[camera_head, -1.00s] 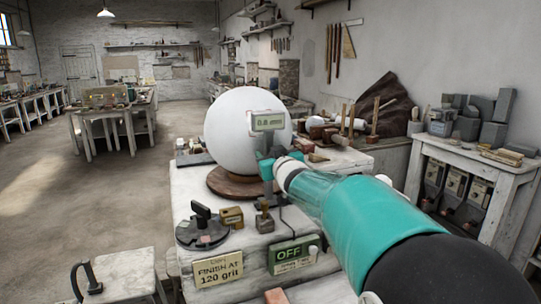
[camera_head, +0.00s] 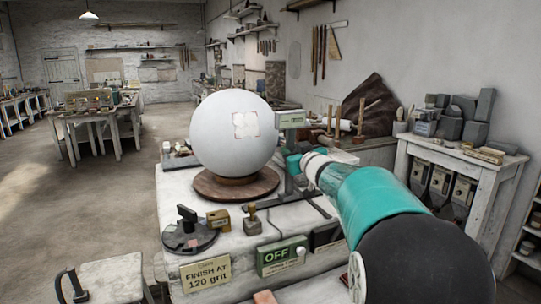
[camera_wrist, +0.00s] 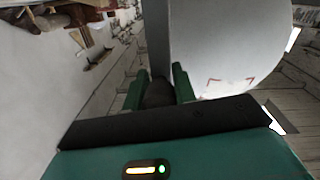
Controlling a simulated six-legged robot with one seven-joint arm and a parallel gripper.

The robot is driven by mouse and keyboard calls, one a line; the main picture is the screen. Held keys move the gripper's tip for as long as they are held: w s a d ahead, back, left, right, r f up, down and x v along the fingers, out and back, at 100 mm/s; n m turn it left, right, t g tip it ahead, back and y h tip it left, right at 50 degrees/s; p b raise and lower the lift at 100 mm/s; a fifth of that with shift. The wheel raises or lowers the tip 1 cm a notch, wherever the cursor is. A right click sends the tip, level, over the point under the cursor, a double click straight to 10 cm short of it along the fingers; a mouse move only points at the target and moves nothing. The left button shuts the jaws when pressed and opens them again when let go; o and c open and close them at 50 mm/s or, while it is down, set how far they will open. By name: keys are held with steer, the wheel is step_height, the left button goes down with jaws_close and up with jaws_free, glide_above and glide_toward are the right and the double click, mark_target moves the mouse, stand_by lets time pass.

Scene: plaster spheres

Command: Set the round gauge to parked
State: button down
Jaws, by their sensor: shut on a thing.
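The gauge (camera_head: 291,119) has a small display box on an upright post at the right of the large white plaster sphere (camera_head: 215,150). The display is turned edge-on enough that I cannot read it. A square patch with a reddish outline shows on the sphere. My gripper (camera_head: 293,163) is at the gauge's post, right of the sphere. In the wrist view its green fingers (camera_wrist: 160,88) are shut on a dark part of the gauge (camera_wrist: 158,94). The sphere (camera_wrist: 225,45) shows beyond, at upper right. The exact grip is partly hidden by my arm.
The sphere rests on a round wooden base (camera_head: 237,187) on a white bench. In front are a black round fixture (camera_head: 188,238), a brass block (camera_head: 218,219), a green OFF sign (camera_head: 282,256) and a "FINISH AT 120 grit" sign (camera_head: 206,274). A shelf table (camera_head: 460,150) stands at right.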

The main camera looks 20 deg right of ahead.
steer(key=d, duration=0.9)
steer(key=shift+d, duration=0.2)
steer(key=shift+s+r, duration=0.1)
steer(key=c, duration=1.5)
jaws_free()
steer(key=shift+d, duration=0.1)
steer(key=o, duration=0.4)
steer(key=shift+d, duration=0.15)
steer(key=shift+c, duration=0.2)
steer(key=s+a, duration=0.1)
steer(key=s, duration=1.2)
steer(key=shift+s, duration=0.35)
steer(key=shift+a, duration=0.15)
